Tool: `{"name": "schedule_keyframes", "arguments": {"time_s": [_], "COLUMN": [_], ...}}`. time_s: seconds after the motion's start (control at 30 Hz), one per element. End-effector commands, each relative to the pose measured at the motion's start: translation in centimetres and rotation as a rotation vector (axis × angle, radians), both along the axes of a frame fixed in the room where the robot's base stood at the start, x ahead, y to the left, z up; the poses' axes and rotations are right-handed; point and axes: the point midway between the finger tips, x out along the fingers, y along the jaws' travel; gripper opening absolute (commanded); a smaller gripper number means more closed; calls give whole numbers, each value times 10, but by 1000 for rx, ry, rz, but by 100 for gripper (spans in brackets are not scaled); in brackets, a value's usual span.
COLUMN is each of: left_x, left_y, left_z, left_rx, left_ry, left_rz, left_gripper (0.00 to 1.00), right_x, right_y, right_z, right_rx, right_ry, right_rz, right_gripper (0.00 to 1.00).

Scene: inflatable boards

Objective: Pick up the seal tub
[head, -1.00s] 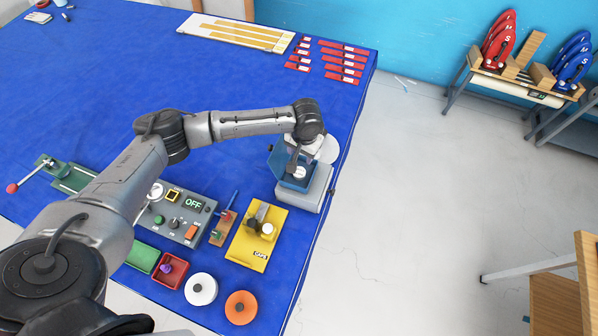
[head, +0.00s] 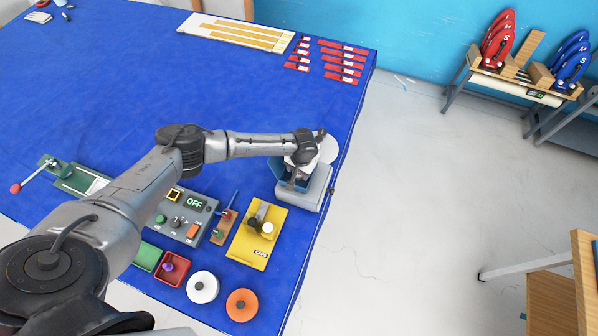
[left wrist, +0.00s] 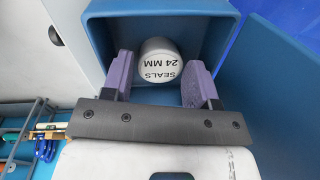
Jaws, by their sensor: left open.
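The seal tub (left wrist: 158,72) is a small round tub with a white end marked "SEALS 24 MM", seen in the left wrist view inside a blue open box (left wrist: 222,27). My left gripper (left wrist: 158,60) is open, with one purple finger on each side of the tub. Small gaps seem to show between fingers and tub; contact cannot be told. In the head view the blue box (head: 285,190) is on a grey-white stand at the table's right edge. My left gripper (head: 297,166) is over it, mostly hidden by its wrist, and the tub is hidden there. My right gripper is not in view.
Near the box on the blue table (head: 130,75) are a yellow fixture (head: 247,250), a grey control panel (head: 165,232) reading "OFF", red and green trays, and white and orange discs. Red labelled strips (head: 340,70) lie at the back. Bare floor lies to the right.

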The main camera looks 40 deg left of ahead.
Motion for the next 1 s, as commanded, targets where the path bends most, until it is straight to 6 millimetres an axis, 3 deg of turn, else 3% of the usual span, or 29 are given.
{"name": "schedule_keyframes", "arguments": {"time_s": [0.13,0.4,0.73,1.0], "left_x": [0,-1,-1,-1], "left_y": [1,1,1,1], "left_z": [-10,-12,-12,-11], "left_rx": [1,0,0,0], "left_ry": [1,1,1,0], "left_rz": [1,0,0,0], "left_gripper": [54,54,24,24], "right_x": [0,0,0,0], "right_y": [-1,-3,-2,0], "right_z": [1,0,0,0], "right_rx": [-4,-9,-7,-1], "right_ry": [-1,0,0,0], "right_rz": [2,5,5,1], "right_gripper": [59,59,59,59]}}
